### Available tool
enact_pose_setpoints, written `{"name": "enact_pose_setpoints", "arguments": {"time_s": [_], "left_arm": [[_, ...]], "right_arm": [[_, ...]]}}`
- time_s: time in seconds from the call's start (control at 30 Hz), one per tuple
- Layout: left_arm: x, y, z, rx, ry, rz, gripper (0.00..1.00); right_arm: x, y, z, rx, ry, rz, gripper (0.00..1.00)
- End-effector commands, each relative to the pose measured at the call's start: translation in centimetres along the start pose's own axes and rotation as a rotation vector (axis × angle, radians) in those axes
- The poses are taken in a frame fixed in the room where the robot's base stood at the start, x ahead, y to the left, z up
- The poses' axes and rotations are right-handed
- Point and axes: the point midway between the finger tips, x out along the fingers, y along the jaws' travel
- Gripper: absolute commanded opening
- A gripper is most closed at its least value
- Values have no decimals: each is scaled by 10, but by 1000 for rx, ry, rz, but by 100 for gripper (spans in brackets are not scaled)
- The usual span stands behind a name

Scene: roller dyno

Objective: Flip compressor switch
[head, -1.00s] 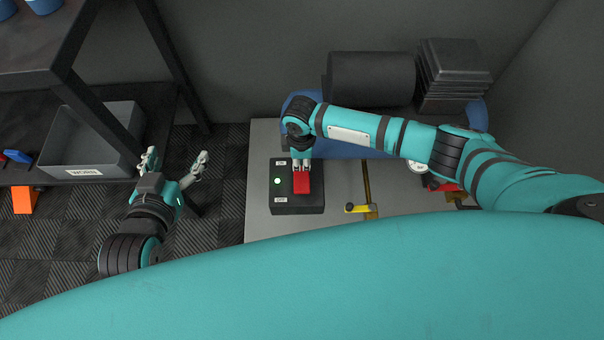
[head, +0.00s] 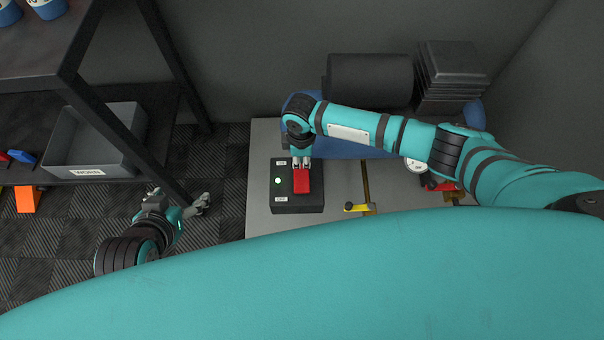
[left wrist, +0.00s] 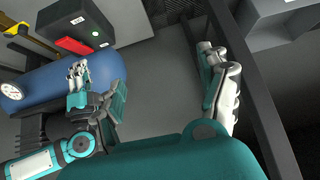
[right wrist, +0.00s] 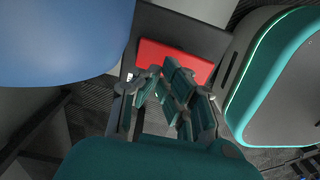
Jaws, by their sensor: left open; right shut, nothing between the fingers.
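The black switch box (head: 313,206) sits on a grey plate, with a red rocker switch (head: 301,181) on top. A green light (head: 278,181) glows beside the rocker. An OFF label (head: 281,199) is at the near end; the label at the far end is too small to read. My right gripper (head: 301,163) is shut and empty at the rocker's far end; contact cannot be told. In the right wrist view its fingers (right wrist: 165,85) are just below the red rocker (right wrist: 175,60). My left gripper (head: 180,199) is open and empty over the floor, left of the plate.
A blue tank (left wrist: 50,82) lies behind the box, partly hidden by my right arm. A yellow-handled valve (head: 358,207) and a gauge (head: 415,166) are to the right. A dark shelf with a grey bin (head: 88,150) stands at left.

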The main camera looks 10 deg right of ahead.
Motion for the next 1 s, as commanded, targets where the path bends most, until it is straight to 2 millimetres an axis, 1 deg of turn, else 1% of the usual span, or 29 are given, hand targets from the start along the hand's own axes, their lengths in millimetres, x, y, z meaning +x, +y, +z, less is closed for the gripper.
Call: {"name": "enact_pose_setpoints", "arguments": {"time_s": [0.63, 0.7, 1.0], "left_arm": [[-19, -6, 51, -7, -258, -14, 77], [-25, -7, 52, -8, -282, -15, 77], [-45, -9, 64, -11, -386, -20, 77]], "right_arm": [[-10, 0, 0, 0, 0, 0, 0], [-16, 0, 0, 0, 0, 0, 0], [-30, 0, 0, 1, 0, 0, 0]]}}
